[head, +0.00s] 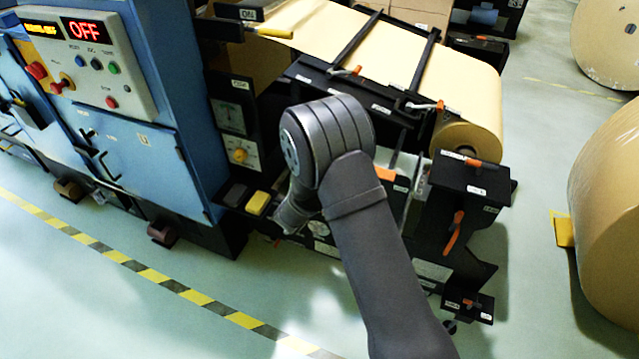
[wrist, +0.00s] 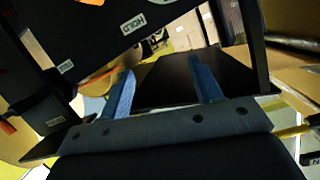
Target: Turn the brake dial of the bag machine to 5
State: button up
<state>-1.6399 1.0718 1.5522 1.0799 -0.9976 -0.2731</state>
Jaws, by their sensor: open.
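The bag machine's blue cabinet (head: 170,110) stands at the left, with its black unwind frame in the middle. The dial cannot be made out there.
The control panel (head: 90,65) shows a red "OFF". A kraft roll (head: 466,140) sits in the frame, with orange-handled levers (head: 453,232) nearby. A yellow block (head: 257,203) is below the dial. A black plate labelled "HOLD" (wrist: 140,22) is close to the fingers. Large rolls (head: 610,200) stand at right.

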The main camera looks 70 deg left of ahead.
jog(key=s+d+f+n+g, duration=0.1)
jog(key=s+d+f+n, duration=0.15)
jog(key=s+f, duration=0.5)
jog(key=x, duration=1.6)
jog(key=shift+a+r+h, duration=0.3)
jog(key=shift+a+r, duration=0.05)
jog(key=shift+r, duration=0.05)
jog(key=shift+s, duration=0.1)
jog(key=c, duration=0.9)
